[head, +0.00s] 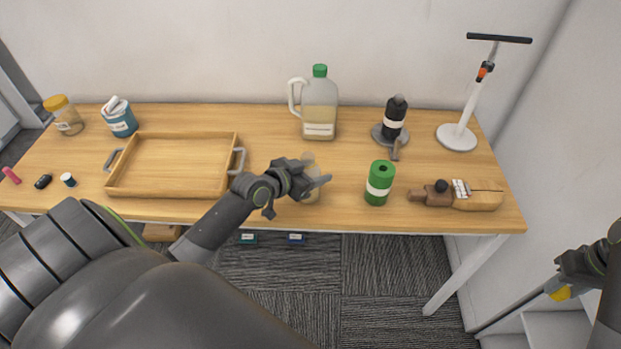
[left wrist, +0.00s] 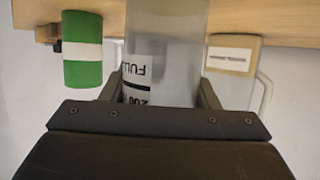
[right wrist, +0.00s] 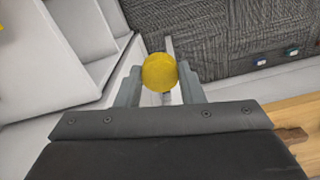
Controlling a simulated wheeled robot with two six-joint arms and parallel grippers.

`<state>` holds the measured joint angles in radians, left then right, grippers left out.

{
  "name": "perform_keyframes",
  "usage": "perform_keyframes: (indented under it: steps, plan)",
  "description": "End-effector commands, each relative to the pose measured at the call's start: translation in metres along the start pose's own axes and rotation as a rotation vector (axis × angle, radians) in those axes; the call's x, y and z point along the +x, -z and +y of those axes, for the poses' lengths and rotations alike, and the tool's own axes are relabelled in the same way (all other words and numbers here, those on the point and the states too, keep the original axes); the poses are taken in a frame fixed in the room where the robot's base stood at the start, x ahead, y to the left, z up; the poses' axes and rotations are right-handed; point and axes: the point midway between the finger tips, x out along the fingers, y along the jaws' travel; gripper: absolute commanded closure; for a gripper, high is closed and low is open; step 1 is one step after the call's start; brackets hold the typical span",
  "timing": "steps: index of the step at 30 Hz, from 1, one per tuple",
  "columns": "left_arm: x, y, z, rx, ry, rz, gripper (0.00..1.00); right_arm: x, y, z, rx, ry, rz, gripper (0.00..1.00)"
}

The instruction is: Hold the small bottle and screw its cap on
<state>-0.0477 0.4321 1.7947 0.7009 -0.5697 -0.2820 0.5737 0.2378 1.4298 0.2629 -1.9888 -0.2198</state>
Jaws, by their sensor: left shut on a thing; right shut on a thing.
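My left gripper (head: 318,182) is shut on the small bottle (head: 312,197) near the table's front edge. The bottle is clear and partly hidden by the fingers in the head view. In the left wrist view the bottle (left wrist: 168,45) stands between the fingers and shows a white label with black print. I cannot tell whether its base touches the table. My right gripper (head: 566,284) is shut on a yellow cap (head: 561,294), off the table at the far right. The cap (right wrist: 160,72) is round and held at the fingertips in the right wrist view. The two grippers are far apart.
A green roll (head: 380,185) stands right of the bottle, with a wooden plane (head: 478,197) beyond. A jug (head: 320,108) and a black bottle (head: 394,118) stand behind. A wooden tray (head: 170,195) lies left. White steps (head: 556,328) are below my right gripper.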

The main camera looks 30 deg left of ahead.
Motion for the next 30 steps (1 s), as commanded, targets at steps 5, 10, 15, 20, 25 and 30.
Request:
perform_keyframes:
  steps: [5, 10, 15, 20, 25, 30]
  plan:
    - [-0.001, 0.004, 0.000, 0.002, 0.000, 0.002, 0.69, -0.001, 0.000, 0.000, 0.000, 0.000, 0.000, 0.86]
    - [-0.011, 0.029, 0.000, 0.007, 0.000, 0.005, 0.69, -0.003, 0.000, 0.000, 0.000, 0.000, 0.000, 0.86]
    - [-0.025, 0.061, 0.000, 0.007, -0.001, 0.005, 0.69, -0.004, 0.000, 0.000, 0.000, 0.000, 0.000, 0.86]
    - [-0.034, 0.083, 0.000, 0.005, 0.000, 0.003, 0.69, -0.004, 0.000, 0.000, 0.000, 0.000, 0.000, 0.86]
    - [-0.038, 0.093, 0.000, 0.001, 0.000, 0.001, 0.69, -0.004, 0.000, 0.000, 0.000, 0.000, 0.000, 0.86]
    - [-0.038, 0.093, 0.000, 0.000, 0.000, 0.001, 0.69, -0.004, 0.000, 0.000, 0.000, 0.000, 0.000, 0.86]
